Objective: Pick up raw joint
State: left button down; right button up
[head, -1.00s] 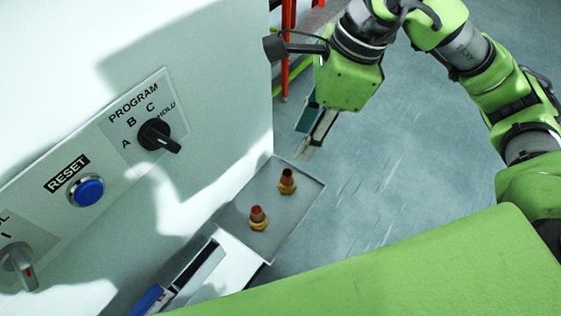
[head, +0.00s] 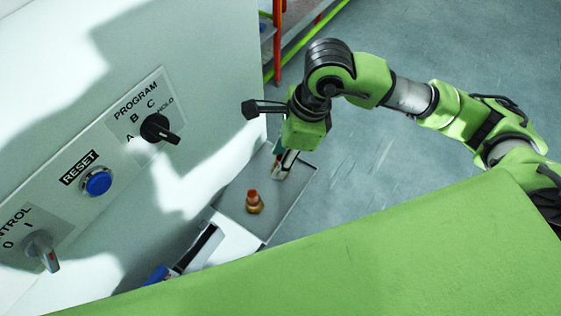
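One raw joint (head: 254,202), a copper piece with a brass nut-like base, stands upright on the grey tray (head: 286,209) beside the white machine. My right gripper (head: 277,176) points down over the far part of the tray, beyond and to the right of this joint. The second joint is largely hidden at the gripper's fingers; a small reddish-brown bit shows there. I cannot tell whether the fingers are closed on it. My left gripper is out of view.
The white machine panel (head: 214,97) stands on the left, with a blue reset button (head: 97,182), a program knob (head: 157,128) and a control knob (head: 41,250). A red and green rack (head: 279,50) stands behind. Open floor lies right of the tray.

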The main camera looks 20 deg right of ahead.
jog(key=shift+f, duration=0.1)
grip_shut()
jog(key=shift+w, duration=0.1)
